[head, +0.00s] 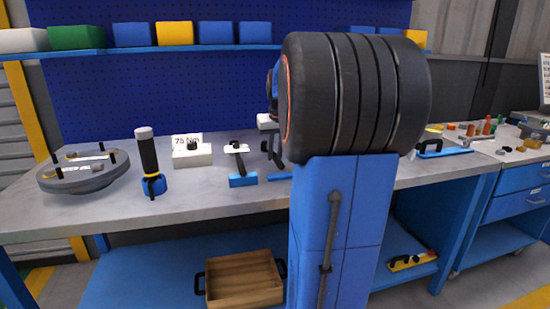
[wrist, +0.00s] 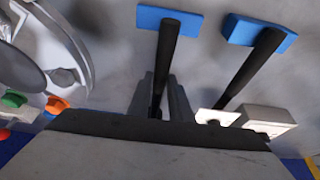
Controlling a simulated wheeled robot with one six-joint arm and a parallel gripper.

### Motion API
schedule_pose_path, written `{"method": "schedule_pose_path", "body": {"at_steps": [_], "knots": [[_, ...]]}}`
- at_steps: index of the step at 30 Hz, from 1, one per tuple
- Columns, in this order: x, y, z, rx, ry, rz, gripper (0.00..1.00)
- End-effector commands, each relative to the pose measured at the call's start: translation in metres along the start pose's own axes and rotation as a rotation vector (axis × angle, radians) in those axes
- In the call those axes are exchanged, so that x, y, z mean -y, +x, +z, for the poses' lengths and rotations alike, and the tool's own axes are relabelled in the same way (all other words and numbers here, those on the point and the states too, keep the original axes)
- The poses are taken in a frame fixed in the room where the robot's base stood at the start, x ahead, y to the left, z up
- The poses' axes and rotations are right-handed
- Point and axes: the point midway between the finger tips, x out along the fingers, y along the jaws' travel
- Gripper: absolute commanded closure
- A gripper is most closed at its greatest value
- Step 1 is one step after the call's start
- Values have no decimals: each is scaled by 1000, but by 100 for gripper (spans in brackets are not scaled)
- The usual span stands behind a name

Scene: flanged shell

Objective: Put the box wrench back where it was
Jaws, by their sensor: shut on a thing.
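My gripper (wrist: 161,88) is shut on a dark bar, which I take to be the box wrench (wrist: 170,48). In the wrist view, the bar runs from a blue block (wrist: 168,17) down between my grey fingers. Its end near the palm is hidden. In the head view, my gripper (head: 275,151) is low over the bench beside my arm, just above a blue block (head: 278,177) that my arm partly hides. A second blue block (head: 243,180) with a dark bar and a pale end piece stands left of it. I cannot tell whether the wrench touches the bench.
The bench (head: 215,208) also holds a box marked 75 Nm (head: 192,155), a black-handled tool with a blue base (head: 149,165) and a round grey flanged part (head: 75,178). My arm hides the bench middle. Coloured small parts (head: 488,126) lie at the right.

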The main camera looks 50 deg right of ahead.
Motion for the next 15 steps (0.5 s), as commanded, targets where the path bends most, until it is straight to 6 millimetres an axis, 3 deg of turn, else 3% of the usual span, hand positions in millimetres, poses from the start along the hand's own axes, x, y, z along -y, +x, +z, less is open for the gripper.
{"method": "schedule_pose_path", "body": {"at_steps": [4, 15], "knots": [[0, 16, 6, -1, 0, 0, 100], [0, 19, 7, -1, 0, 0, 100]]}}
